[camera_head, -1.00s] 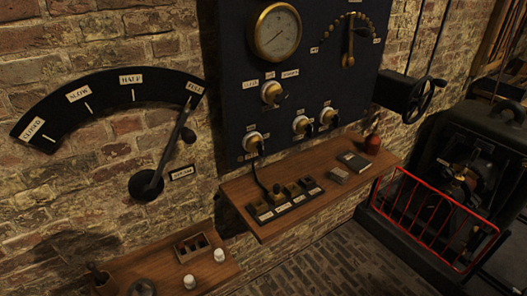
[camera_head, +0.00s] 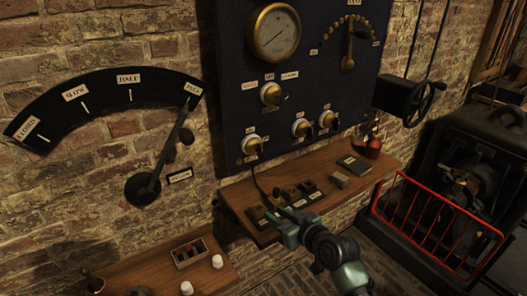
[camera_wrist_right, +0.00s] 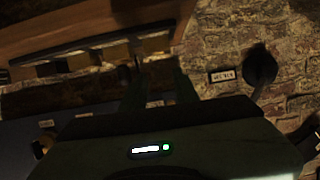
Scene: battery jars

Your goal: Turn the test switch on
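A row of small switches on a dark strip (camera_head: 290,198) sits on the wooden shelf below the dark panel. Small pale labels lie along its front, too small to read, so I cannot tell which one is the test switch. The strip also shows blurred at the top of the right wrist view (camera_wrist_right: 90,55). My right gripper (camera_head: 283,217) is at the front edge of the strip and hides part of it. In the right wrist view its two dark fingers (camera_wrist_right: 157,82) stand apart, close to the strip. I cannot tell whether they touch a switch. My left gripper is not in view.
The dark panel (camera_head: 230,70) carries a gauge (camera_head: 277,33) and several knobs. A red guard rail (camera_head: 440,222) fronts the machine at right. A large lever (camera_head: 167,155) is on the left wall.

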